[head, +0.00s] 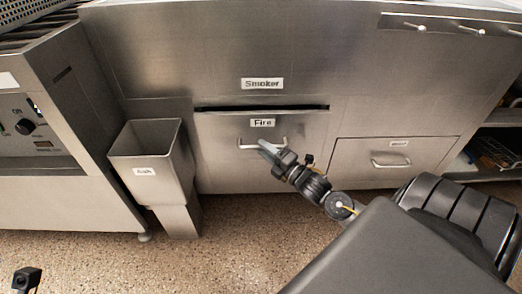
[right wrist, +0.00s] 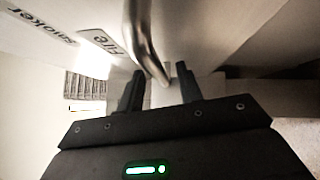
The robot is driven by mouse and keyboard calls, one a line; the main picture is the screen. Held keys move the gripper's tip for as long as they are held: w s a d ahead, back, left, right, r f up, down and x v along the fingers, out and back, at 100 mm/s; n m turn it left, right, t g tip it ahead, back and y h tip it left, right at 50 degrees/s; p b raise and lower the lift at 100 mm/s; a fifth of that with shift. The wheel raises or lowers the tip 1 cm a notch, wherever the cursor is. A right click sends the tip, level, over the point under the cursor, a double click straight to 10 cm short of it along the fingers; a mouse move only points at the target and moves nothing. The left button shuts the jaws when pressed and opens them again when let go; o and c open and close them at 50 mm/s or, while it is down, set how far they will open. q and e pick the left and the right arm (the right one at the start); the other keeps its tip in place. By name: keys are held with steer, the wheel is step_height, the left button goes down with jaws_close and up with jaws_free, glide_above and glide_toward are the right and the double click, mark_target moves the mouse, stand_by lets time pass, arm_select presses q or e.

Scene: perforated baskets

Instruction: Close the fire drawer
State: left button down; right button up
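The fire drawer (head: 225,160) is a steel front labelled "Fire" in the middle of the head view, below a "Smoker" label. A dark gap shows along its top edge, so it stands a little out from the cabinet. Its curved metal handle (head: 247,143) is partly hidden by my right gripper (head: 266,147). In the right wrist view the handle (right wrist: 146,45) reaches down between the spread fingers of my right gripper (right wrist: 160,88). The fingers stand apart and do not look clamped on it.
A steel bin (head: 150,170) with a label stands on the floor left of the drawer. A second closed drawer (head: 360,155) is at the right. A unit with a knob (head: 30,130) is at the far left. The speckled floor (head: 240,230) in front is clear.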

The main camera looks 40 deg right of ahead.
steer(key=shift+w+a+r, duration=0.15)
steer(key=shift+w, duration=0.8)
jaws_close()
